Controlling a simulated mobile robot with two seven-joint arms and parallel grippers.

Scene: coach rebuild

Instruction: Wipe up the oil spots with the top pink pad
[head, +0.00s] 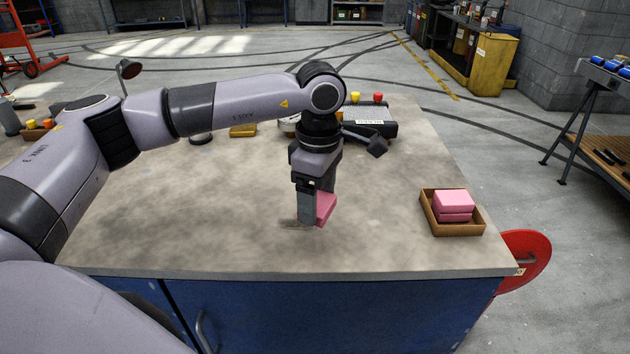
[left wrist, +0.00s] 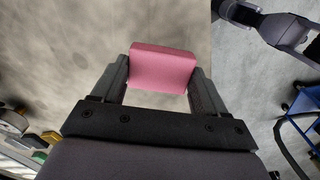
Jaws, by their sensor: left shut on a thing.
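My left gripper (head: 309,220) is shut on a pink pad (head: 325,208) over the middle of the bench top (head: 200,230). The pad also shows between the two fingers in the left wrist view (left wrist: 163,68). In the head view the pad is low, at or just above the surface; I cannot tell whether it touches. A small brownish smear (head: 292,224) shows on the bench beside the fingertips, partly hidden by them. More pink pads (head: 454,203) lie stacked in a brown tray (head: 480,228) at the bench's right side. My right gripper is not in view.
Behind my left arm stand a dark box with yellow and red knobs (head: 380,122) and a yellow block (head: 243,130). A dark round lamp or mirror (head: 129,69) stands at the back left. The front and left of the bench top are clear. A red disc (head: 525,262) is beyond the right edge.

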